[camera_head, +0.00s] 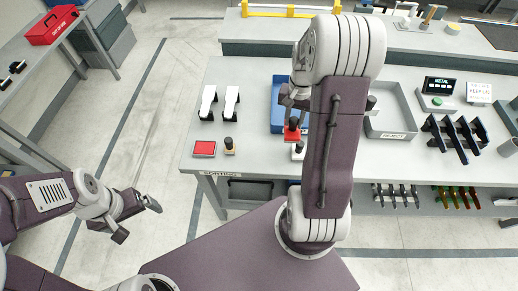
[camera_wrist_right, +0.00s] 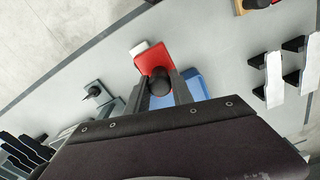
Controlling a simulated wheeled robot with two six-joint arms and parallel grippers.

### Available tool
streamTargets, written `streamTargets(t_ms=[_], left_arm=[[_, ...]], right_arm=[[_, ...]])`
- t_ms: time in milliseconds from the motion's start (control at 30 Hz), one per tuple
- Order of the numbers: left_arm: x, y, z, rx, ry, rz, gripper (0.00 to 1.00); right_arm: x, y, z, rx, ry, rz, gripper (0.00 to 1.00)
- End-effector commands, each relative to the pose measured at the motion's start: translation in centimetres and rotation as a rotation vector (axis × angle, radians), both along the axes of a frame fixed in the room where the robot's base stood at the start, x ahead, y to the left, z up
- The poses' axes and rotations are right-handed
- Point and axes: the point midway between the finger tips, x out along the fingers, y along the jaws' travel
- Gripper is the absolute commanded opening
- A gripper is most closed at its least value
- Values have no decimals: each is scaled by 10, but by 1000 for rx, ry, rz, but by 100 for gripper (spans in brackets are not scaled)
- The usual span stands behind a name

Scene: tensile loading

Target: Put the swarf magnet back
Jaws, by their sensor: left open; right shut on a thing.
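The swarf magnet looks like a red block (camera_head: 292,134) with a black knob. In the right wrist view the red block (camera_wrist_right: 154,58) shows between the fingertips, with the knob in the grip. My right gripper (camera_head: 293,102) is shut on it, above the table's front part, at the blue tray's near edge. I cannot tell whether the block touches the table. A small white piece (camera_head: 298,152) shows just below it; it also shows beside the block in the wrist view (camera_wrist_right: 139,48). My left gripper (camera_head: 136,222) is open and empty over the floor, left of the table.
The blue tray (camera_head: 277,120) is partly hidden behind my right arm. A red pad (camera_head: 204,149) and a wooden stamp (camera_head: 229,148) lie at the table's left front. Two white-topped holders (camera_head: 219,103) stand behind. A grey tray (camera_head: 390,132) and black racks (camera_head: 455,137) are right.

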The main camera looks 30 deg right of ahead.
Motion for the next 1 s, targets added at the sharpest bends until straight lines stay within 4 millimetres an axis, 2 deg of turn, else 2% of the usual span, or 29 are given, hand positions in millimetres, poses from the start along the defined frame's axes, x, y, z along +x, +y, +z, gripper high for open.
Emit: streamTargets(t_ms=[300, 433, 667, 833, 1000], left_arm=[[0, 0, 12, 0, 0, 0, 95], [0, 0, 15, 0, 0, 0, 95], [0, 0, 16, 0, 0, 0, 95], [0, 0, 21, 0, 0, 0, 95], [0, 0, 21, 0, 0, 0, 95]], right_arm=[[37, 74, -47, 2, 5, 10, 0], [49, 94, -61, 1, 3, 7, 0], [53, 101, -71, 1, 2, 2, 0], [52, 101, -100, 2, 4, 3, 0], [53, 101, -108, 1, -1, 3, 0]])
